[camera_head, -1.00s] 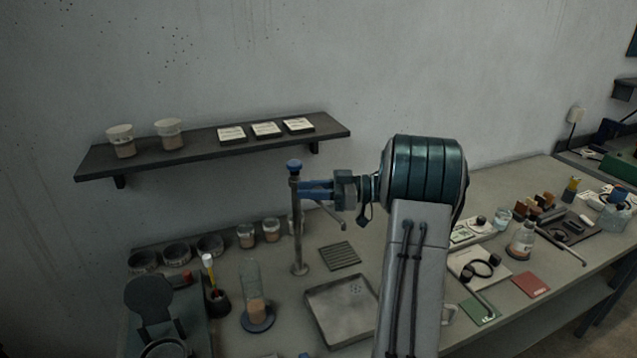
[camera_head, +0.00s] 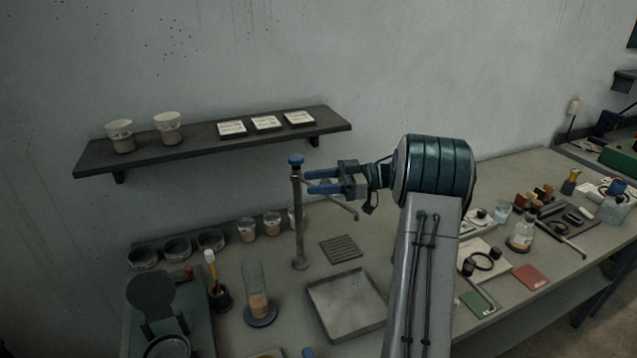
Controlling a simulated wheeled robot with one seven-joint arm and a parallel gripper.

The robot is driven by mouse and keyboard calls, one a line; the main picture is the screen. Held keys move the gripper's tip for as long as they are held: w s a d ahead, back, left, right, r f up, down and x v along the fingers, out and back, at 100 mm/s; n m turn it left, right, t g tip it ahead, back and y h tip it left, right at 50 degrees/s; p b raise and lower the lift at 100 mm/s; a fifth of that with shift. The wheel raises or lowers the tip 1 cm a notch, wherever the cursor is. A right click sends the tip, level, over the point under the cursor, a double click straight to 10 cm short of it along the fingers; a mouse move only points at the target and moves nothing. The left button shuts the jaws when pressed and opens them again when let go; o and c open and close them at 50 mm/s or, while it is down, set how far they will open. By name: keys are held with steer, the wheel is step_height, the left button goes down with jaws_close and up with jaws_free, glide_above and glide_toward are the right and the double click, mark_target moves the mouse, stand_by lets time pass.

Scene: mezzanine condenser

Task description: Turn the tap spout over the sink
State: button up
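The tap is a thin upright metal column (camera_head: 298,225) with a blue knob (camera_head: 296,160) on top. Its thin spout (camera_head: 340,209) reaches right from the upper column, partly hidden behind my gripper, and its tip bends down. The sink (camera_head: 332,318) is a shallow grey square basin with small drain holes, in front and to the right of the column. The spout tip appears above and behind the basin's back edge. My gripper (camera_head: 309,181) points left at the column's upper part. Its two blue fingers are apart with a gap between them, just right of the column; contact with the spout is unclear.
A ribbed mat (camera_head: 341,249) lies behind the sink. A glass cylinder (camera_head: 257,290) and a pen cup (camera_head: 219,297) stand left of it. Several pots line the wall. A shelf (camera_head: 220,145) hangs above. The bench right of my arm is crowded.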

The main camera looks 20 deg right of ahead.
steer(key=shift+d, duration=0.1)
steer(key=shift+d+f, duration=0.15)
steer(key=shift+d, duration=0.1)
steer(key=b+v, duration=0.3)
steer(key=v, duration=1)
steer(key=shift+s, duration=0.1)
